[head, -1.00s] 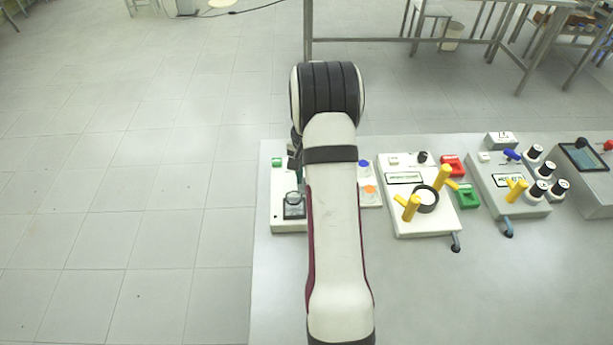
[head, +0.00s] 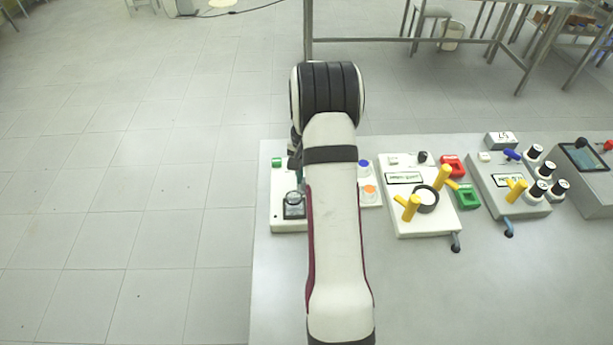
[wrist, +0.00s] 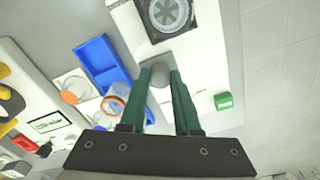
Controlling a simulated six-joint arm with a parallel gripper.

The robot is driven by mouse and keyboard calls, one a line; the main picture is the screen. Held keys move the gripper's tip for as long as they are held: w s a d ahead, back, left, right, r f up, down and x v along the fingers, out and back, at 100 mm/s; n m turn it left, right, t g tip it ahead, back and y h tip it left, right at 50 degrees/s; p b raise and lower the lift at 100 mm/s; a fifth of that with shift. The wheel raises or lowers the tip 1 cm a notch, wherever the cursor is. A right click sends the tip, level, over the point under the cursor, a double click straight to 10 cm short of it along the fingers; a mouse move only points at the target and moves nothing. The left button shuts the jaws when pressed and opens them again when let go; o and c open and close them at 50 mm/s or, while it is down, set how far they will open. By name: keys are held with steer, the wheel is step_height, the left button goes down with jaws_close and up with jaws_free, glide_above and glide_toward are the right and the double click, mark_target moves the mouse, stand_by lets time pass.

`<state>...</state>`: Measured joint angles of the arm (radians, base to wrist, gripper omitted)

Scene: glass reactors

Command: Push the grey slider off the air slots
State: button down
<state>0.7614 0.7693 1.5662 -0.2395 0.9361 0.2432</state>
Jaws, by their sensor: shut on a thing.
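A white panel (wrist: 125,22) carries a dark square air vent (wrist: 153,33) with a grey slotted disc (wrist: 170,12), at the top of the wrist view. Dark star-shaped slots show on the disc. In the head view the vent (head: 293,212) is left of my arm. The two green fingers of my gripper (wrist: 160,77) are shut on a rounded grey piece, seemingly the grey slider's knob (wrist: 160,76), just below the vent in the wrist view. The fingers hide its sides, and I cannot tell how it joins the disc. My arm hides most of this in the head view.
A green block (wrist: 223,100) sits on the panel. A blue tray (wrist: 102,60) and orange-topped containers (wrist: 116,100) lie left of my fingers in the wrist view. A white box with yellow handles (head: 412,208) stands right of my arm. The front tabletop (head: 480,290) is clear.

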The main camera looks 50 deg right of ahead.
mark_target(285, 190)
steer(key=w+a, duration=0.4)
steer(key=shift+d, duration=0.1)
steer(key=c, duration=0.6)
jaws_free()
step_height(285, 190, up, 16)
steer(key=shift+s+f, duration=0.1)
